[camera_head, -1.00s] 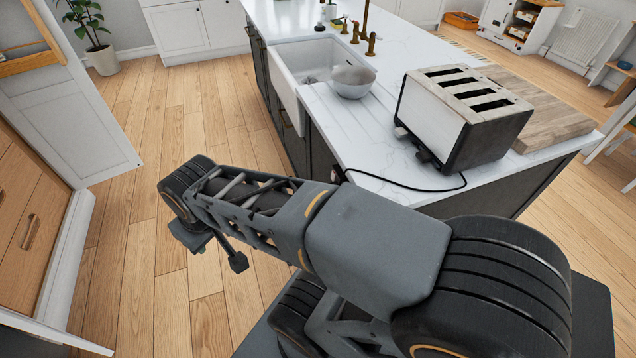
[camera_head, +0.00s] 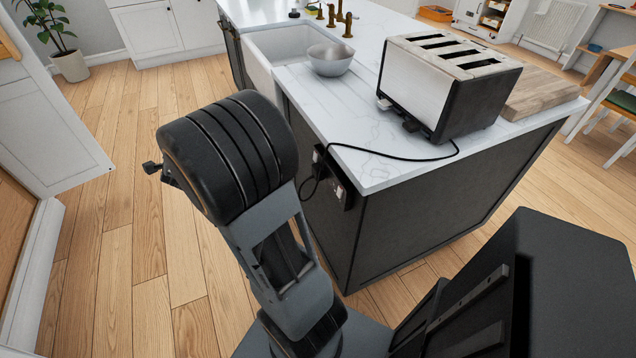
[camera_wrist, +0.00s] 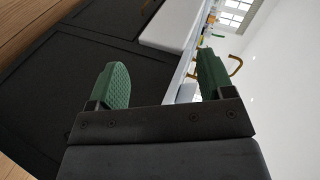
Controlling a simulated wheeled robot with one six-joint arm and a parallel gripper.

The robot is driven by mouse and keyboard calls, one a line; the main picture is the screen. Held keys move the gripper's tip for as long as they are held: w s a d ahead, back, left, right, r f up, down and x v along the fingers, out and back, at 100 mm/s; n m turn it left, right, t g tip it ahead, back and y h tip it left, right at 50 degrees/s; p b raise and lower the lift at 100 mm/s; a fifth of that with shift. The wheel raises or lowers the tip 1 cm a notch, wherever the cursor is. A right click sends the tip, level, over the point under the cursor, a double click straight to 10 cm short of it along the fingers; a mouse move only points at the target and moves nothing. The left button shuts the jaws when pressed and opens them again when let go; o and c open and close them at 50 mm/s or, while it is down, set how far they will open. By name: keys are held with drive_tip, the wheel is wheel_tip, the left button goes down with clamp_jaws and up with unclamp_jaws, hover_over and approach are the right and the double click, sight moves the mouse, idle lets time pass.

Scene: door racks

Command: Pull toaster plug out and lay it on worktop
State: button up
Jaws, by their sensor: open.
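The silver and black toaster (camera_head: 440,85) stands on the white worktop (camera_head: 370,170) of the island in the head view. Its black cord (camera_head: 400,157) runs over the worktop edge and down to a dark socket box (camera_head: 333,180) on the island's side. The plug is at or near that box, but it is too small to make out clearly. My gripper (camera_wrist: 160,88) shows in the wrist view with two green ribbed fingers spread wide and nothing between them. It faces the island's dark front, apart from the toaster and the plug.
A grey bowl (camera_head: 330,60) sits beside the white sink (camera_head: 290,52). A wooden board (camera_head: 540,92) lies behind the toaster. Wooden floor (camera_head: 120,220) is free left of the island. A white cabinet (camera_head: 45,130) stands at the left.

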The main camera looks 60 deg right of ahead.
drive_tip(key=s+d+f+m+g+h+b, duration=0.1)
drive_tip(key=s+d+f+m+g+h, duration=0.15)
drive_tip(key=d+f+m, duration=0.2)
drive_tip(key=m+g+h+b, duration=0.2)
drive_tip(key=m+g+b, duration=0.3)
drive_tip(key=m+g, duration=1.15)
approach(314, 172)
drive_tip(key=d+f+n+g, duration=0.1)
drive_tip(key=f+n, duration=0.1)
drive_tip(key=shift+s+d+r, duration=0.1)
drive_tip(key=shift+d+r, duration=0.1)
drive_tip(key=shift+r, duration=0.1)
drive_tip(key=x, duration=0.6)
drive_tip(key=shift+s+d+p, duration=0.1)
drive_tip(key=shift+d+p, duration=0.1)
drive_tip(key=shift+p, duration=0.2)
drive_tip(key=shift+h+b+x, duration=0.25)
drive_tip(key=shift+b+x, duration=0.05)
drive_tip(key=shift+x, duration=0.95)
drive_tip(key=shift+r, duration=0.15)
